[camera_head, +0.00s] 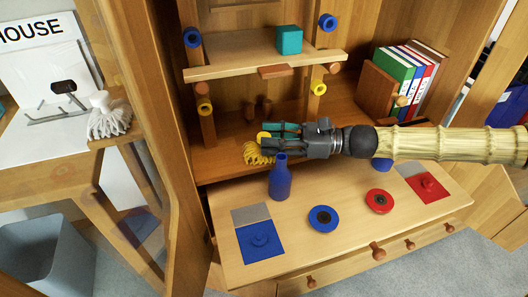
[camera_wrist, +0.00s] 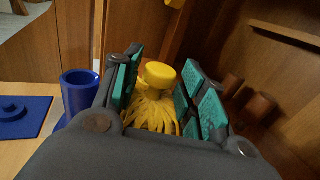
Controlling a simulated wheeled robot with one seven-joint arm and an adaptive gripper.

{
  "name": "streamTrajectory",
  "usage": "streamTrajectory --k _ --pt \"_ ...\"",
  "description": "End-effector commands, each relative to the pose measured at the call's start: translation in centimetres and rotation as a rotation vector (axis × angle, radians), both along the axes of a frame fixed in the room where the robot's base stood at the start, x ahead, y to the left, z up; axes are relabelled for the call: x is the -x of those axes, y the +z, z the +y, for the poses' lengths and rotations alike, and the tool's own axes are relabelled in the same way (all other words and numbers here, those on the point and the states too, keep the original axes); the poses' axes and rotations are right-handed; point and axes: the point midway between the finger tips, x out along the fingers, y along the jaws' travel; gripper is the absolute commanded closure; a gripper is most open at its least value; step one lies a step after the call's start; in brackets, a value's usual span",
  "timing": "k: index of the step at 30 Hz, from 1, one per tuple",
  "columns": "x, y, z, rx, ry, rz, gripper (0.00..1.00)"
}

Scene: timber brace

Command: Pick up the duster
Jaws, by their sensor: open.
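A yellow duster with a round knob and a skirt of strands (camera_head: 256,152) stands on the cabinet's lower shelf board, behind the blue bottle. My gripper (camera_head: 277,131) reaches in from the right, fingers pointing left, and partly covers the duster. In the wrist view the duster (camera_wrist: 153,112) shows between the two teal-padded fingers of my gripper (camera_wrist: 161,62). The fingers are apart, with a gap visible on the right of the knob; whether the left pad touches the strands I cannot tell. A similar white tasselled duster (camera_head: 107,118) sits on the ledge at the left.
The blue bottle (camera_head: 280,180) stands close in front of my gripper; it also shows in the wrist view (camera_wrist: 79,93). Above is a shelf (camera_head: 240,65) with a teal cube (camera_head: 289,40). Blue (camera_head: 323,219) and red (camera_head: 379,201) discs lie on the front board. Books (camera_head: 415,75) stand right.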

Motion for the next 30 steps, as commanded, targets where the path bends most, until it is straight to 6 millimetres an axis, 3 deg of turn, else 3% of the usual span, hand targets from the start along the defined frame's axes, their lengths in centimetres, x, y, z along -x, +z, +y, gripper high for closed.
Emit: streamTrajectory --k 6,14,20,30 --pt "-0.1 -0.1 2.0 0.000 0.001 0.000 0.58" --pt "-0.1 0.0 2.1 0.000 0.000 0.000 0.58" --pt "-0.1 0.0 2.1 0.000 -0.001 0.000 0.93" --pt "-0.1 0.3 2.1 0.000 -0.001 -0.001 0.95"
